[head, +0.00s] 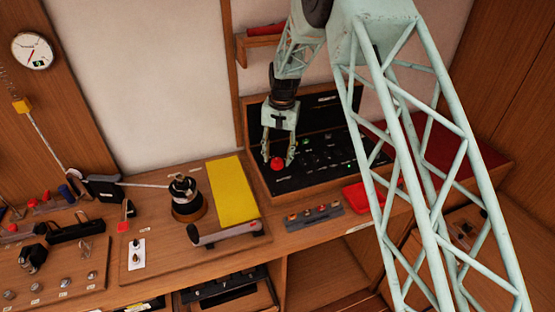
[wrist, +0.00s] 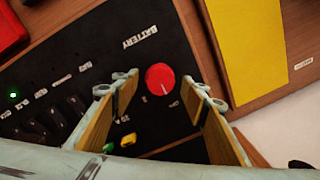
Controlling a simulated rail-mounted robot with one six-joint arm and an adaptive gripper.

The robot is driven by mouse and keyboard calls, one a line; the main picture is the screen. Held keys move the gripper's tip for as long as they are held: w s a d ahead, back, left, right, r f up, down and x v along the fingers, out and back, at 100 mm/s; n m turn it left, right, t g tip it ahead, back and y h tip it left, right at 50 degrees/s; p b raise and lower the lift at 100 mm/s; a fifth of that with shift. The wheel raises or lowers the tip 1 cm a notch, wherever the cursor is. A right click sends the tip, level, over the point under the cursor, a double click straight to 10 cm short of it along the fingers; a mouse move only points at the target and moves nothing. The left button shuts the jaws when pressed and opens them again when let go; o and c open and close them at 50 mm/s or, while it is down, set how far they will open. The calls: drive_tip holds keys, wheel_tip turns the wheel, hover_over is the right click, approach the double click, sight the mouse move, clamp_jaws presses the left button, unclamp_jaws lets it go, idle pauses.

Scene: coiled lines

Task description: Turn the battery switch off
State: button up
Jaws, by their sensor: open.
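The battery switch is a round red knob (wrist: 160,79) on a black panel (wrist: 75,55), beside the word "BATTERY". A short pale mark shows on the knob's lower part in the wrist view, facing a small label that is hard to read. In the head view the red knob (head: 277,164) is at the left of the panel. My gripper (head: 278,158) points down over it, open. In the wrist view its two fingers (wrist: 163,90) stand on either side of the knob, with visible gaps. I cannot tell how far their tips are above the panel.
A green light (wrist: 13,95) is lit on the panel, near a row of dark switches. A yellow book (head: 233,190) lies left of the panel box. A small grey block with several knobs (head: 315,217) and a red tray (head: 367,196) lie in front.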

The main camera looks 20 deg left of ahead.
sight(279, 161)
wheel_tip(279, 161, up, 11)
drive_tip(key=shift+d+f, duration=0.15)
drive_tip(key=shift+d, duration=0.2)
idle(0.6)
drive_tip(key=s+d+r+b, duration=0.1)
drive_tip(key=s+d+r, duration=0.2)
drive_tip(key=d+r, duration=0.4)
drive_tip(key=s+d+r+b, duration=0.1)
drive_tip(key=s+d+r, duration=0.2)
drive_tip(key=d+r, duration=0.4)
drive_tip(key=s+d+r+t+b, duration=0.2)
drive_tip(key=s+d+r, duration=0.8)
drive_tip(key=s+d, duration=0.4)
drive_tip(key=s+d+r+t+b, duration=0.1)
drive_tip(key=s+d+r, duration=0.2)
drive_tip(key=s+d, duration=1.1)
drive_tip(key=s+d+f+b, duration=0.1)
drive_tip(key=s+d+f, duration=0.1)
drive_tip(key=s, duration=0.8)
drive_tip(key=s+d+f+t+b, duration=0.1)
drive_tip(key=s+f, duration=0.3)
drive_tip(key=s, duration=0.6)
drive_tip(key=shift+d+m+h, duration=0.3)
drive_tip(key=shift+d+m, duration=0.1)
drive_tip(key=shift+d, duration=0.3)
